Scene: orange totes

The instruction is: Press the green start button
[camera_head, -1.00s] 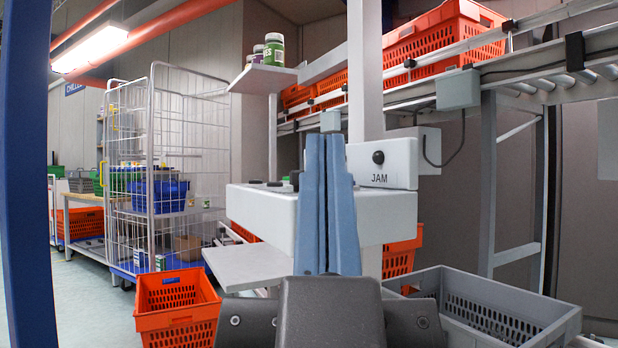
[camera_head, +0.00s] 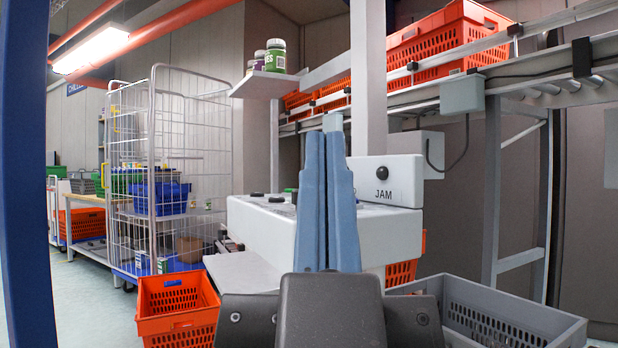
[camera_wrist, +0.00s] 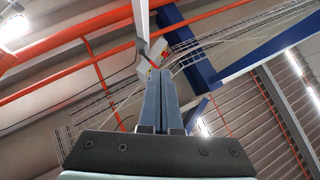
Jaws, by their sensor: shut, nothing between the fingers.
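A white control console (camera_head: 265,235) stands just beyond my gripper in the head view. Several low buttons sit on its top, including a black one (camera_head: 276,199). A small greenish patch (camera_head: 290,190) shows at the back of the top, close to the fingers; I cannot tell for sure that it is the green start button. My gripper (camera_head: 324,135) points upward in front of the console, its blue fingers together and empty, hiding part of the console top. The gripper (camera_wrist: 164,75) also shows shut in the wrist view, against the ceiling.
A white box marked JAM (camera_head: 383,185) with a black knob stands right of the fingers. A grey upright post (camera_head: 369,70) rises behind. A grey tote (camera_head: 500,310) is at lower right, an orange tote (camera_head: 178,305) at lower left. A shelf with bottles (camera_head: 265,84) hangs behind.

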